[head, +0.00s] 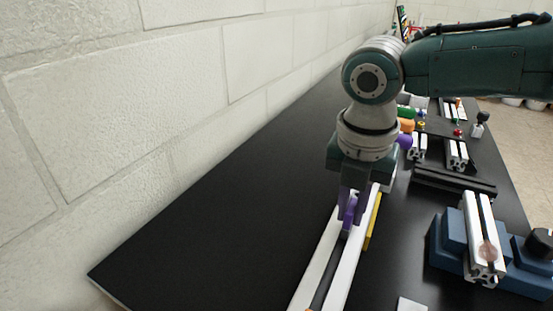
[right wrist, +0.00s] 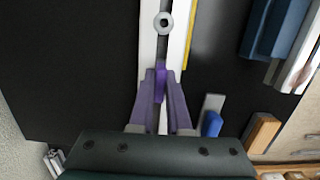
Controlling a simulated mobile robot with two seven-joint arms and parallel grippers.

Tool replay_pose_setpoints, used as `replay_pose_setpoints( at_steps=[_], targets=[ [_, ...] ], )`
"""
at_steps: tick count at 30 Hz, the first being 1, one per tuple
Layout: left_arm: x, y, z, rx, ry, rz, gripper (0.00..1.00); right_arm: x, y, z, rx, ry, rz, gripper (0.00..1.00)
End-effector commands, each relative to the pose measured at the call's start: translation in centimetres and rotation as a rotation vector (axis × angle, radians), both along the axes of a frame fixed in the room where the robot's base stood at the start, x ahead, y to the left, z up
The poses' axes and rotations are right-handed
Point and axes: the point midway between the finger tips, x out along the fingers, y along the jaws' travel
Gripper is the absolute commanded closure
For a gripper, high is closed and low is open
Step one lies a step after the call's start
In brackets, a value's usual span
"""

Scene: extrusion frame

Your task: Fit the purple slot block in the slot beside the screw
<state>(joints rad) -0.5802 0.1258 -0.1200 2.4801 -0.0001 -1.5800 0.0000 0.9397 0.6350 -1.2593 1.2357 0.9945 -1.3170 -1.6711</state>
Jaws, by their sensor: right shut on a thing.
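The purple slot block (head: 350,213) is between the fingers of my right gripper (head: 351,208), which is shut on it and points down over the pale extrusion bar (head: 313,268). In the right wrist view the block (right wrist: 160,78) is in line with the bar's dark slot, at the fingertips (right wrist: 160,82). I cannot tell whether its lower part is inside the slot or just above it. The screw, a round metal ring with a dark centre (right wrist: 163,22), sits over the slot ahead of the block, with a gap between them. My left gripper is not in view.
A yellow strip (head: 373,222) lies along the bar's right side. A blue fixture (head: 451,235) holding a short extrusion (head: 471,212) stands at right. Several coloured parts and extrusions lie farther back. The black table (head: 230,230) is clear to the left, up to the block wall.

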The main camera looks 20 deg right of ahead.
Motion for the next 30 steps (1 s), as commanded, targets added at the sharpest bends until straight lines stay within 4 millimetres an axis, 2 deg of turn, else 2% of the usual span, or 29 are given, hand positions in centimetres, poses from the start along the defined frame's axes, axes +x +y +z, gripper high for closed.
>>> replay_pose_setpoints(
  at_steps=[8,9,18,26,30],
  targets=[
    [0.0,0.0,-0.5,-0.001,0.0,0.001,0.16,0.0,0.0,-0.8,0.0,0.0,0.0,1.0],
    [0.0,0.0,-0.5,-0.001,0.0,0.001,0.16,0.0,0.0,-0.8,0.0,0.0,0.0,0.84],
    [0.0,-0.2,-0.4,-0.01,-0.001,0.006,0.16,0.0,0.0,-0.7,0.0,0.0,0.0,0.5],
    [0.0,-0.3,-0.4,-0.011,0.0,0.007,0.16,0.0,0.0,-0.6,0.0,0.0,0.0,0.5],
    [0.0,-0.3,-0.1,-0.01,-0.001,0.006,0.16,0.0,0.2,0.8,0.001,-0.003,0.0,0.5]
  ],
)
